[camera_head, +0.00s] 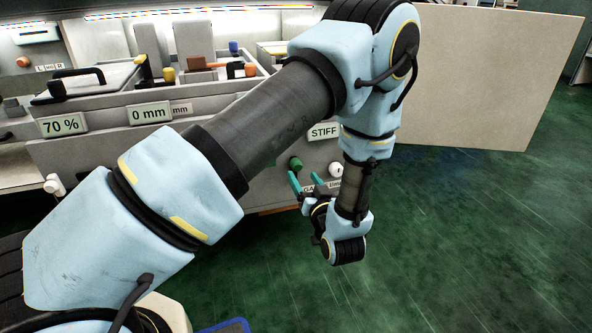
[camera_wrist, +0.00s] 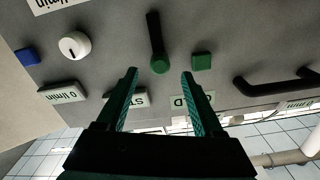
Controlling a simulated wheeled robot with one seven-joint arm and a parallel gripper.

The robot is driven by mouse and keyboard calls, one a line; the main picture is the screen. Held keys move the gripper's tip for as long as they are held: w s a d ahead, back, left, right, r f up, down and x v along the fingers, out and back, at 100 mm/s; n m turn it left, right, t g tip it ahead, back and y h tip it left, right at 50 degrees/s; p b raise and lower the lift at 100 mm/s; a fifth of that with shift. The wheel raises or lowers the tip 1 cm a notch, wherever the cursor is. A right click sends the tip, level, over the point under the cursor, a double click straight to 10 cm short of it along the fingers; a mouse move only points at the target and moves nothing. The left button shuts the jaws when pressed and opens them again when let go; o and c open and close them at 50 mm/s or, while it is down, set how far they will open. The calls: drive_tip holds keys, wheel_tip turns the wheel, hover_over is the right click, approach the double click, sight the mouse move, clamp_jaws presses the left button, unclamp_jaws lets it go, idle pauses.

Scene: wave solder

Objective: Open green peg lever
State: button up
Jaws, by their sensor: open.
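The green peg lever (camera_wrist: 158,64) is a dark bar with a round green end on the grey machine panel in the wrist view. In the head view its green end (camera_head: 296,163) shows just above and left of my fingertips. My gripper (camera_head: 305,178) is open and empty in front of the panel. In the wrist view its teal fingers (camera_wrist: 160,74) lie on either side of the lever's green end in the picture. I cannot tell how far the fingertips are from it in depth, and no contact shows.
In the wrist view, a green square block (camera_wrist: 201,62) sits right of the lever, and a white knob (camera_wrist: 75,45) and blue block (camera_wrist: 27,56) sit left. A black handle (camera_wrist: 275,88) sticks out at right. A beige board (camera_head: 475,80) stands behind; the green floor (camera_head: 470,240) is clear.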

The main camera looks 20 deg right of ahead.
sight(298, 169)
drive_tip(key=w, duration=0.2)
drive_tip(key=w+b, duration=0.1)
drive_tip(key=w, duration=0.3)
drive_tip(key=shift+w+d, duration=0.25)
drive_tip(key=shift+d, duration=0.15)
clamp_jaws()
idle(1.0)
